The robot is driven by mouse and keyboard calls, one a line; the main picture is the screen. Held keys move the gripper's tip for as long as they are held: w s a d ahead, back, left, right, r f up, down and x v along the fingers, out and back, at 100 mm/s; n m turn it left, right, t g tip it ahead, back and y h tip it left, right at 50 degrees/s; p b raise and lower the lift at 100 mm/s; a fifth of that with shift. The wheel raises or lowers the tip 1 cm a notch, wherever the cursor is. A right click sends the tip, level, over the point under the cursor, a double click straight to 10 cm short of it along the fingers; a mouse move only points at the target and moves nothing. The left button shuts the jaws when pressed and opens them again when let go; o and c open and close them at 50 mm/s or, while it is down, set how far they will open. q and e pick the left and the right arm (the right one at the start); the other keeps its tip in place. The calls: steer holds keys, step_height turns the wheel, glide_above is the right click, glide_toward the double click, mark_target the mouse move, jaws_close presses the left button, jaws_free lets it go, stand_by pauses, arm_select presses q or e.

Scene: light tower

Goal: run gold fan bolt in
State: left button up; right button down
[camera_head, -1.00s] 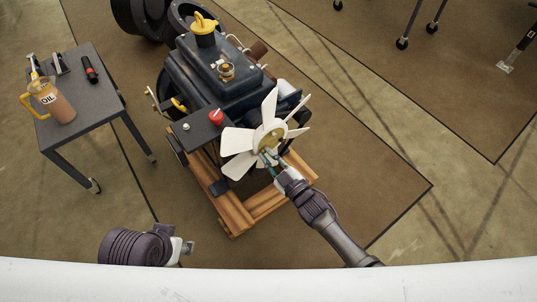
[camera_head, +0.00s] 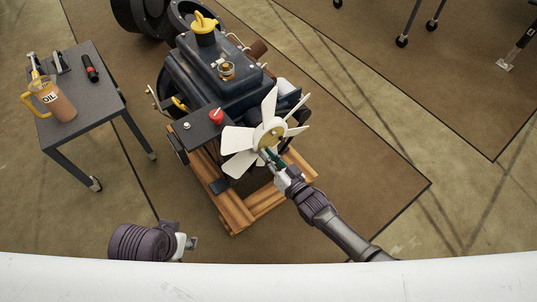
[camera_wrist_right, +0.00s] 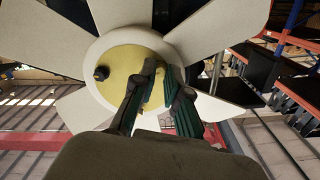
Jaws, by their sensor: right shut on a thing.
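The white fan (camera_head: 238,139) stands on the front of the dark engine, with a round gold hub plate (camera_head: 272,131) at its centre. In the right wrist view the gold plate (camera_wrist_right: 122,62) fills the middle, with a dark bolt head (camera_wrist_right: 101,73) on its left side. My right gripper (camera_wrist_right: 161,72) has its fingertips at the plate's right side, shut on the gold fan bolt, which the fingers largely hide. In the head view my right gripper (camera_head: 265,153) reaches the hub from the lower right. My left gripper (camera_head: 190,243) is low at left, away from the engine; its jaw opening is unclear.
The engine (camera_head: 212,75) sits on a wooden pallet (camera_head: 236,212), with a red knob (camera_head: 216,116) near the fan. A grey cart (camera_head: 100,108) at left holds an oil jug (camera_head: 58,103) and a red-and-black tool (camera_head: 90,68). The floor right of the pallet is clear.

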steer(key=shift+s+d+f+m, duration=0.2)
steer(key=shift+f+m, duration=0.15)
steer(key=shift+m, duration=0.25)
steer(key=c, duration=1.3)
jaws_free()
steer(key=shift+c, duration=0.2)
steer(key=shift+o, duration=0.8)
steer(key=shift+w+a+r, duration=0.1)
steer(key=shift+r, duration=0.15)
steer(key=v, duration=1.2)
steer(key=shift+a, duration=0.1)
